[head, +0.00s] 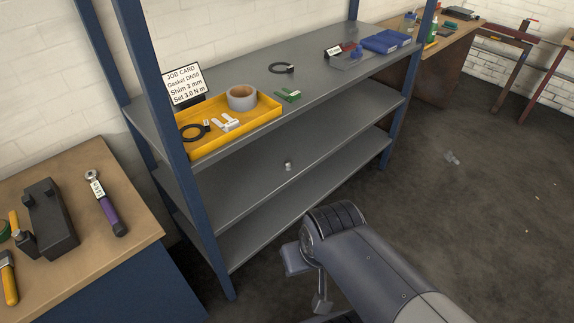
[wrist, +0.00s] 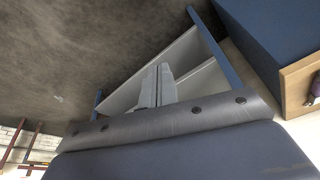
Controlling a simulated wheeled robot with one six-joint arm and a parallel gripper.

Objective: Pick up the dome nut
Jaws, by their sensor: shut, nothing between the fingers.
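A small silver piece, which looks like the dome nut (head: 288,166), sits on the middle shelf (head: 330,148) of the blue and grey rack in the head view, near the shelf's front edge. I cannot make out its details at this size. My gripper (wrist: 159,76) shows in the wrist view with its two grey fingers together and nothing held. In the head view my arm is in front of the rack, below and to the right of the nut, clear of it. The nut cannot be made out in the wrist view.
A rack post (head: 167,107) stands left. A workbench (head: 135,172) with tools is at left.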

